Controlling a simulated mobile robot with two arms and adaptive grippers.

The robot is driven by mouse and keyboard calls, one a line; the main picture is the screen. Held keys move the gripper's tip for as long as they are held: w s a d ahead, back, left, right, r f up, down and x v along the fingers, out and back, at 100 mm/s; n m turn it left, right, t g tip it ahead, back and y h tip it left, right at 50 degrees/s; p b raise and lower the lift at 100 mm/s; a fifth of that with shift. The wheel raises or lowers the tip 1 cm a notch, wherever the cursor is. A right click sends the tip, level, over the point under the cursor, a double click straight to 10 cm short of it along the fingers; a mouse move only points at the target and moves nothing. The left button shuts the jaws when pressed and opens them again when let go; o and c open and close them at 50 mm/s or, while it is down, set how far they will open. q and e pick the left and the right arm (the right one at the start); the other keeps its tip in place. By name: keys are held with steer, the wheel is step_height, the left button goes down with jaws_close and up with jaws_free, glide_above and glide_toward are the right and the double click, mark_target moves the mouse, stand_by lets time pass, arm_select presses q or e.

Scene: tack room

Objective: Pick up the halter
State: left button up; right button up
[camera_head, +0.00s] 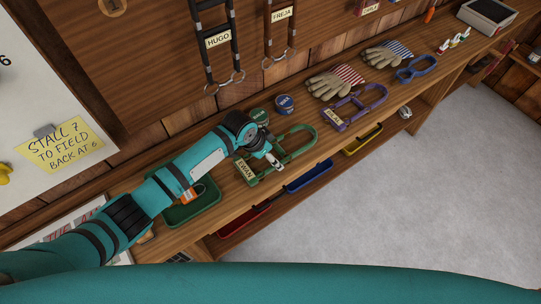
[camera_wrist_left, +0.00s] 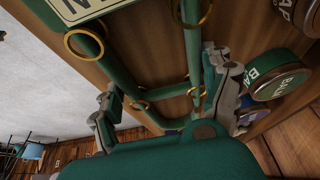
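A green halter (camera_head: 298,141) with a name tag lies on the wooden bench, under and beside my left gripper (camera_head: 274,161). In the left wrist view the halter's green straps and brass rings (camera_wrist_left: 140,106) show between and beyond the fingers of my left gripper (camera_wrist_left: 163,95). The fingers are spread apart, and I see nothing clamped between them. I cannot tell whether they touch the straps. A purple halter (camera_head: 372,96) and a blue halter (camera_head: 417,68) lie further right on the bench. Two dark halters hang on the wall, tagged HUGO (camera_head: 218,40) and FREJA (camera_head: 282,14). My right gripper is out of view.
Balm tins (camera_head: 258,115) and (camera_head: 284,104) stand close behind the green halter; one tin (camera_wrist_left: 281,82) is near the right finger. A green tray (camera_head: 208,207) sits to the left. Gloves (camera_head: 328,86) lie further right. Coloured bins (camera_head: 308,178) are below the bench edge.

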arm_select(q)
steer(key=shift+s+d+f, duration=0.1)
steer(key=shift+s+f, duration=0.05)
steer(key=shift+s, duration=0.1)
steer(key=c, duration=0.6)
